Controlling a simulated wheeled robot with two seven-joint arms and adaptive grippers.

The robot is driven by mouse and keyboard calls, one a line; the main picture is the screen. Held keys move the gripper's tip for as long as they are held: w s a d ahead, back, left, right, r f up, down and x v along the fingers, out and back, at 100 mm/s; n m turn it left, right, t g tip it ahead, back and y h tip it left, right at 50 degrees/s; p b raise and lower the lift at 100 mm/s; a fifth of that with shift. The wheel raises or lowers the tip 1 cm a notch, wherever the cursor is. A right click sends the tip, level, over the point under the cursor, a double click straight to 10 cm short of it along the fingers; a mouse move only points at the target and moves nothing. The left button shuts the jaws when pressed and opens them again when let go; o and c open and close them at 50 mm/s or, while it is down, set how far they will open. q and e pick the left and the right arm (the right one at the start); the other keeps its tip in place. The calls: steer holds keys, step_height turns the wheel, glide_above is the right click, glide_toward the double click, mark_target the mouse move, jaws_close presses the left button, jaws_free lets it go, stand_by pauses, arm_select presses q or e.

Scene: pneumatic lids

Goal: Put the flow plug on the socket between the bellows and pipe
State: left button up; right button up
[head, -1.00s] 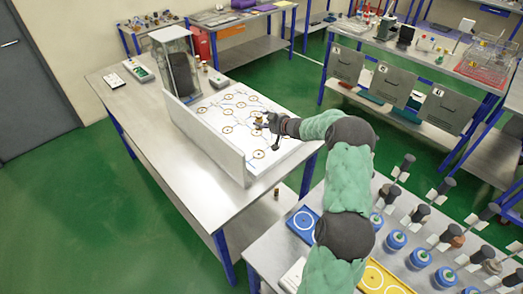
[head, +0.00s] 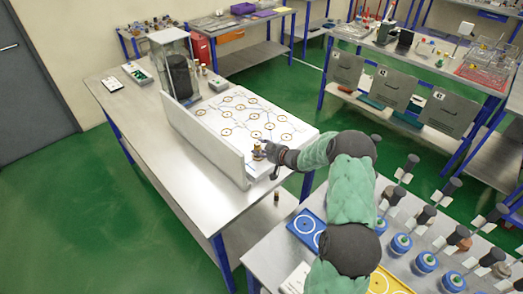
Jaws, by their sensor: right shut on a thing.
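The white board (head: 203,113) lies on the steel table, with several orange-ringed sockets (head: 227,132) joined by blue lines. The dark bellows (head: 179,77) stands in a clear housing at the board's far left end. My right gripper (head: 261,152) is over the board's near end, close to the white side wall. It is shut on a small brass-coloured plug (head: 258,150), seemingly the flow plug, which appears upright. I cannot tell whether the plug's underside touches the board. The socket beneath is hidden by the plug and gripper. I cannot make out the pipe. My left gripper is not in view.
A tall white wall (head: 205,140) runs along the board's left side. Another small brass piece (head: 276,194) shows below the table's near edge. The bench at lower right holds a blue tray (head: 306,226), a yellow tray (head: 383,280) and several blue-based devices (head: 401,244).

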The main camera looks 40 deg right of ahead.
steer(key=shift+r, duration=0.1)
steer(key=o, duration=1)
steer(key=shift+f, duration=0.2)
steer(key=shift+o, duration=0.2)
steer(key=shift+r, duration=0.1)
steer(key=shift+r, duration=0.2)
steer(key=p+v, duration=0.2)
steer(key=v, duration=1)
